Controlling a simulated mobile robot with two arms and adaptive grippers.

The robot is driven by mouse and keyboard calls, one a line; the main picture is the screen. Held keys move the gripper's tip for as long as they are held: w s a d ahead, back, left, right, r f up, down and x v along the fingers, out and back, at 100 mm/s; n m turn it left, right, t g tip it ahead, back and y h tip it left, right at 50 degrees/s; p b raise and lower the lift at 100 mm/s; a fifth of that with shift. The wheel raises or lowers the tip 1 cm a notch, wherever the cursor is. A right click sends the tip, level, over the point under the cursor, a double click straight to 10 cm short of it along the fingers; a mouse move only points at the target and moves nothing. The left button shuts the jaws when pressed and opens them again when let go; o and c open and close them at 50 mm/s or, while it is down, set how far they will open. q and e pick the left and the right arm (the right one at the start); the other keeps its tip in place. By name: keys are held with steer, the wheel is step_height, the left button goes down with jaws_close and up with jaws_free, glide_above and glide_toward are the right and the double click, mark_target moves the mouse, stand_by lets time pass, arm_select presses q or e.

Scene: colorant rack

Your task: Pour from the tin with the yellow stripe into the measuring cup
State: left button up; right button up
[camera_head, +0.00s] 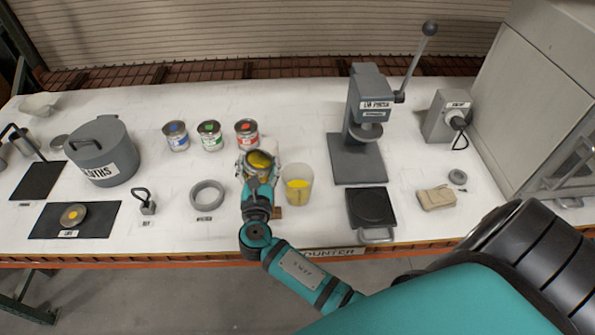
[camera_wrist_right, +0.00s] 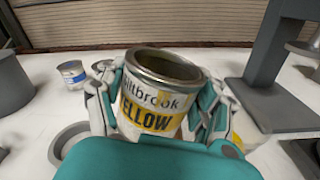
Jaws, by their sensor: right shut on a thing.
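My right gripper (camera_head: 259,168) is shut around the tin with the yellow stripe (camera_wrist_right: 150,110), whose label reads "YELLOW". The tin is open at the top, with yellow showing inside it in the head view. It looks close to upright there; a small tilt is hard to judge. The clear measuring cup (camera_head: 298,184) stands on the counter just right of the tin and holds some yellow liquid. In the right wrist view the cup is mostly hidden behind the right-hand finger. My left gripper is not in view.
Blue (camera_head: 176,136), green (camera_head: 210,135) and red (camera_head: 247,133) striped tins stand behind the gripper. A grey ring (camera_head: 207,195) lies to the left. A lever press (camera_head: 357,150) and a dark plate (camera_head: 371,207) stand to the right. A large grey pot (camera_head: 104,155) is farther left.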

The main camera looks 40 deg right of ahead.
mark_target(250, 174)
steer(key=f, duration=0.1)
steer(key=f+n+b, duration=0.1)
steer(key=f+b, duration=0.1)
steer(key=shift+w+a+f, duration=0.25)
steer(key=shift+w+f, duration=0.05)
steer(key=shift+w+a+f+n+p, duration=0.15)
steer(key=shift+a+n, duration=0.2)
steer(key=shift+n, duration=0.2)
steer(key=shift+w+a+n+p, duration=0.15)
steer(key=shift+a+n, duration=0.15)
steer(key=shift+n, duration=0.25)
steer(key=shift+r+p, duration=0.3)
steer(key=shift+p, duration=0.15)
step_height(250, 174, up, 2)
steer(key=shift+r+p, duration=0.1)
steer(key=shift+p, duration=0.85)
steer(key=shift+r+p, duration=0.3)
steer(key=shift+r, duration=0.7)
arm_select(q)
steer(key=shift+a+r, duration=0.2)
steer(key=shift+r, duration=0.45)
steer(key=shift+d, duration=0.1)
arm_select(e)
steer(key=shift+f, duration=0.1)
